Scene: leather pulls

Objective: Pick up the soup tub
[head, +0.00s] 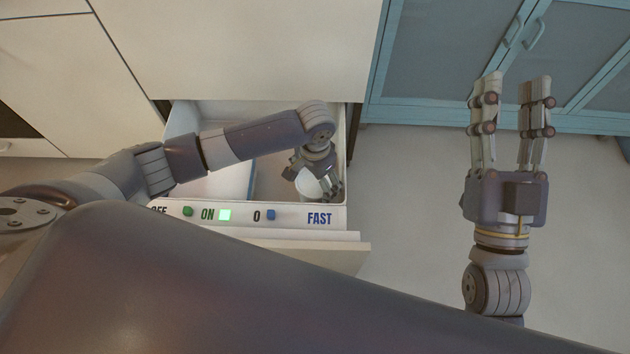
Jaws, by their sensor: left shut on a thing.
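The soup tub (309,188) is a small white round tub inside an open drawer-like white compartment, near its front right corner. My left gripper (322,190) reaches down into the compartment and is shut on the tub; its fingers and wrist hide part of it. I cannot tell whether the tub touches the compartment floor. My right gripper (515,85) is raised over the floor at the right, its two fingers apart and empty, well away from the tub.
Blue cabinets (440,60) stand at the back right. Bare floor (410,200) lies between the compartment and my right arm.

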